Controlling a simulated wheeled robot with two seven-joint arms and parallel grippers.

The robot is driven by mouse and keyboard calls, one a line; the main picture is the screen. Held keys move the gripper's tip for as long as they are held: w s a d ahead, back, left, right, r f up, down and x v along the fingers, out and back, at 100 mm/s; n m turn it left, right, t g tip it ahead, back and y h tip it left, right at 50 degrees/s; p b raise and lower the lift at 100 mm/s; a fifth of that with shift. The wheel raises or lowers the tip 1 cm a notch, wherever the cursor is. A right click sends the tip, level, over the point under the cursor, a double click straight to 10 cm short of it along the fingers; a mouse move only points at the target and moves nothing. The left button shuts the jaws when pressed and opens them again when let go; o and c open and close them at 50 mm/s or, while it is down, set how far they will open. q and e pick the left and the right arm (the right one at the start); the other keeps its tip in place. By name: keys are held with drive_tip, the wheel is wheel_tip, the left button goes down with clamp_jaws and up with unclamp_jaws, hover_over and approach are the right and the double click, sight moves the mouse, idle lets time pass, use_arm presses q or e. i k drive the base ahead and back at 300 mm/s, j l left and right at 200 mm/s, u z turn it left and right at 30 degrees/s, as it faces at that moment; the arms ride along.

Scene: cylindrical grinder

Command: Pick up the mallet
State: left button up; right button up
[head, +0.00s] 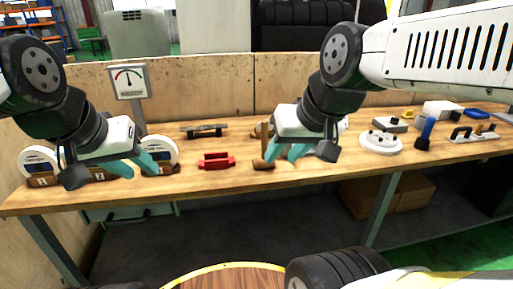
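A brown wooden tool that looks like the mallet (264,164) is on the workbench, just left of my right gripper. A slim upright part rises from its lower block, and the gripper hides some of it. My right gripper (284,153) is above the bench with its teal fingers apart, close beside the wooden tool. I see nothing between the fingers; whether they touch the tool is unclear. My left gripper (136,168) is over the left part of the bench, in front of the white discs, with its teal fingers apart and nothing seen between them.
A red holder (216,161) and a dark bar (203,130) lie left of the wooden tool. White round discs (160,149) stand at the left near a gauge sign (130,80). A white round plate (380,142) and blue-handled tool (424,132) are at the right. The wooden bench (225,187) is bare along its front.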

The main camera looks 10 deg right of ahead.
sight(258, 162)
drive_tip(key=u, duration=1.4)
drive_tip(key=k+l+u, duration=0.1)
drive_tip(key=k+l, duration=0.45)
drive_tip(key=k+l+u, duration=0.15)
drive_tip(key=k+l, duration=0.3)
drive_tip(key=k, duration=0.25)
drive_tip(key=i+l, duration=0.1)
drive_tip(key=l, duration=0.3)
